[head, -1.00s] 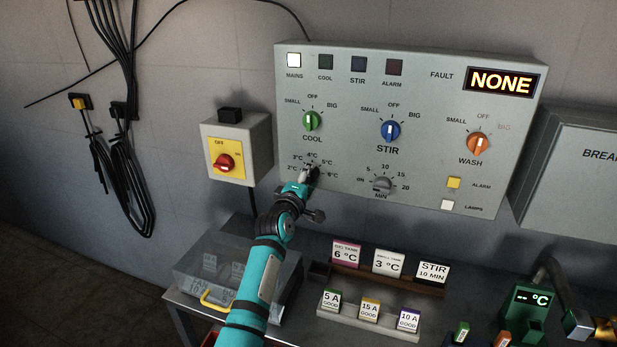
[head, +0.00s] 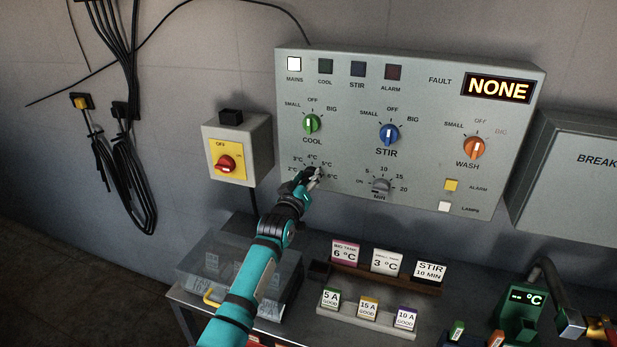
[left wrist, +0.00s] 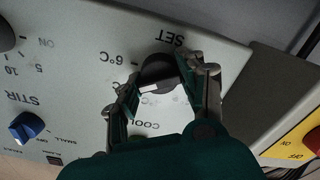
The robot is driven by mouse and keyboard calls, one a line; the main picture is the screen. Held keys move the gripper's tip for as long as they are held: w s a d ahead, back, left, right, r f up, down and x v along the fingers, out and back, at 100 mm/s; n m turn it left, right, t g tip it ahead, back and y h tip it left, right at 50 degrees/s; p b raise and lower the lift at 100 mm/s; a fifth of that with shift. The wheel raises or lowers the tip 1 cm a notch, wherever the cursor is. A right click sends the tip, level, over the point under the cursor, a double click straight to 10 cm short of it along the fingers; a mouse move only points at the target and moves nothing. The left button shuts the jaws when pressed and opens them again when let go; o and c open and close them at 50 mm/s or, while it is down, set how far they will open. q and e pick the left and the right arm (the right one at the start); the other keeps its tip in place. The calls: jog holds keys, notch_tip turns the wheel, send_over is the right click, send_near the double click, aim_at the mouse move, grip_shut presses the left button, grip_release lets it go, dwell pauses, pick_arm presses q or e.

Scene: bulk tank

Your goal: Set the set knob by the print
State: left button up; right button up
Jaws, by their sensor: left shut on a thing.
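The set knob (left wrist: 158,70) is dark with a white pointer line. It shows between my left fingers in the left wrist view, below the COOL knob on the panel. My left gripper (head: 312,174) is at the temperature scale, shut on the set knob (head: 317,172); it also shows in the left wrist view (left wrist: 167,84). The gripper hides part of the scale, with 6°C readable beside the knob. Printed cards read big tank 6 °C (head: 345,254), small tank 3 °C (head: 386,262) and stir 10 min (head: 430,271). My right gripper is out of view.
The green COOL knob (head: 312,123), blue STIR knob (head: 388,133), orange WASH knob (head: 474,147) and grey minute knob (head: 381,186) are nearby. The yellow on/off switch box (head: 228,160) stands left of the panel. Fuse blocks (head: 368,307) sit on the bench.

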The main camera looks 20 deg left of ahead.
pick_arm(q)
jog(key=m, duration=0.6)
jog(key=shift+f+p, duration=0.1)
jog(key=shift+p, duration=0.25)
jog(key=shift+m, duration=0.3)
jog(key=o, duration=1.2)
jog(key=shift+c, duration=0.2)
jog(key=s, duration=1.2)
jog(key=shift+a, duration=0.25)
